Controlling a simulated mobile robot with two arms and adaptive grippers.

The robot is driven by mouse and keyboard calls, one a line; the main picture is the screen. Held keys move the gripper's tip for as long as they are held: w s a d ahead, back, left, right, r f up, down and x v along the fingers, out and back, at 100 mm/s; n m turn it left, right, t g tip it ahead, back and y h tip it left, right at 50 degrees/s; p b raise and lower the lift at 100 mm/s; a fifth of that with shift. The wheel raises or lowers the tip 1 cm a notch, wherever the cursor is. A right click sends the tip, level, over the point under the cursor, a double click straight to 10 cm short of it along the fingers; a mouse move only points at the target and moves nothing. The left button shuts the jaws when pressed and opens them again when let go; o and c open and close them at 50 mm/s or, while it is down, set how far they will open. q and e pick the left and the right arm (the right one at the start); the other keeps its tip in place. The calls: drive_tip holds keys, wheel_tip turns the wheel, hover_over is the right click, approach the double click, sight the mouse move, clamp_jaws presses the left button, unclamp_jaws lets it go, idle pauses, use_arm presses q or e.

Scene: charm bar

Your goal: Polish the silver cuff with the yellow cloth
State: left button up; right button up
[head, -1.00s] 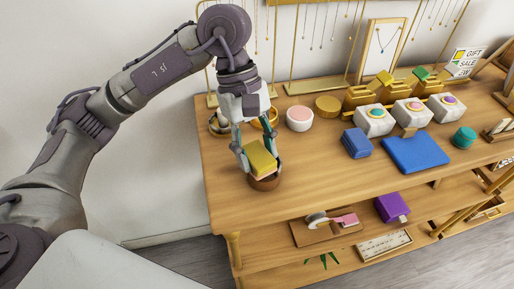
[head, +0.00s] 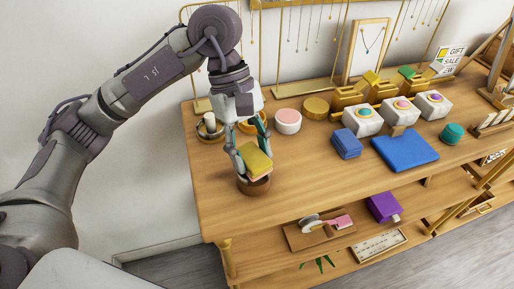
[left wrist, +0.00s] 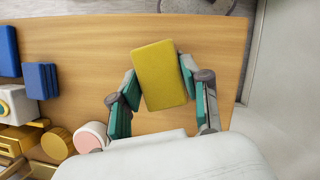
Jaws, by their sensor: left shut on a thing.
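My left gripper (head: 253,152) is shut on a yellow block-like cloth (head: 257,160). It holds the cloth over a round brown wooden holder (head: 254,187) near the table's left front. The cloth and fingers cover much of the holder's top. I cannot tell whether cloth and holder touch. In the left wrist view the cloth (left wrist: 161,75) sits between the two teal-padded fingers, over the wooden table, and the holder is hidden. I cannot make out the silver cuff clearly. My right gripper is not in view.
Behind the gripper stand a dark round dish (head: 210,127) and a pink-topped jar (head: 288,121). To the right are blue cloths (head: 346,143), a blue mat (head: 405,150) and white display blocks (head: 363,118). Table in front of the jar is clear. A tape dispenser (head: 311,223) lies on the shelf below.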

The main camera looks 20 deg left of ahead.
use_arm(q)
drive_tip(key=shift+s+a, duration=0.45)
drive_tip(key=shift+s, duration=0.15)
drive_tip(key=shift+w+d, duration=0.1)
drive_tip(key=shift+w, duration=0.05)
drive_tip(key=shift+w+d+b, duration=0.3)
drive_tip(key=shift+w+d, duration=0.5)
drive_tip(key=shift+w, duration=0.2)
drive_tip(key=shift+s+a, duration=0.1)
drive_tip(key=shift+s+a+f+b, duration=0.1)
drive_tip(key=shift+s+a+b, duration=0.2)
drive_tip(key=shift+s+a, duration=0.5)
drive_tip(key=shift+s, duration=0.25)
